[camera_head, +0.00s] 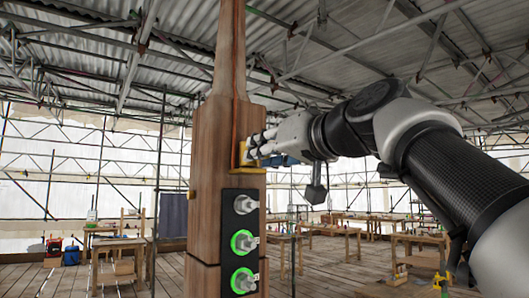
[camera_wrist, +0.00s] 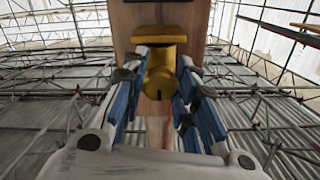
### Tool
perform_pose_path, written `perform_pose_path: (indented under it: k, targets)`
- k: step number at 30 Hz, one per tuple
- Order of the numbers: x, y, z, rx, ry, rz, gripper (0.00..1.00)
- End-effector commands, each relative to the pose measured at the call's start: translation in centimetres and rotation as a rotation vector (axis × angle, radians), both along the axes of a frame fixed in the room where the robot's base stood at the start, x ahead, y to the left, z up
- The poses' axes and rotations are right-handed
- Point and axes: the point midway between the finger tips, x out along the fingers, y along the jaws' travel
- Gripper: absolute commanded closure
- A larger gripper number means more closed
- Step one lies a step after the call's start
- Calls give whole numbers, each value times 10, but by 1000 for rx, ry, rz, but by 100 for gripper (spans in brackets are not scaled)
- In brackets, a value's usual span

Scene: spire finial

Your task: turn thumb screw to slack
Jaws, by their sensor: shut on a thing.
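A yellow thumb screw (camera_wrist: 160,78) lies between the fingers of my gripper (camera_wrist: 159,70) in the wrist view. My gripper is shut on it, with a blue-padded finger on each side. In the head view my gripper (camera_head: 256,148) reaches in from the right to the wooden spire post (camera_head: 210,150). A yellow fitting (camera_head: 252,171) shows there on the post's face, partly hidden by the fingers. The wrist view shows a brighter yellow part (camera_wrist: 160,33) beyond the screw, against the wood. I cannot tell how far the screw is turned.
A black panel (camera_head: 240,205) with grey knobs, two ringed in green, is on the post just below my gripper. Workbenches (camera_head: 118,246) stand behind on the plank floor. Scaffold poles surround the place. Open air lies right of the post, below my arm.

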Motion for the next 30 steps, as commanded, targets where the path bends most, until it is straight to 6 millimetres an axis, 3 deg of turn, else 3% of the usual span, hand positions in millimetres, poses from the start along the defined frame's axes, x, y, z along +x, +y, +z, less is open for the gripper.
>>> perform_pose_path:
  k: [2, 3, 11, 23, 30]
  targets:
    - [0, 0, 0, -1, 0, 0, 97]
    - [0, 0, 0, -1, 0, 0, 71]
    - [0, 0, 0, 0, 0, 0, 53]
    - [-4, -3, 1, 1, 0, -1, 53]
    - [-39, -28, 1, 0, -1, -5, 53]
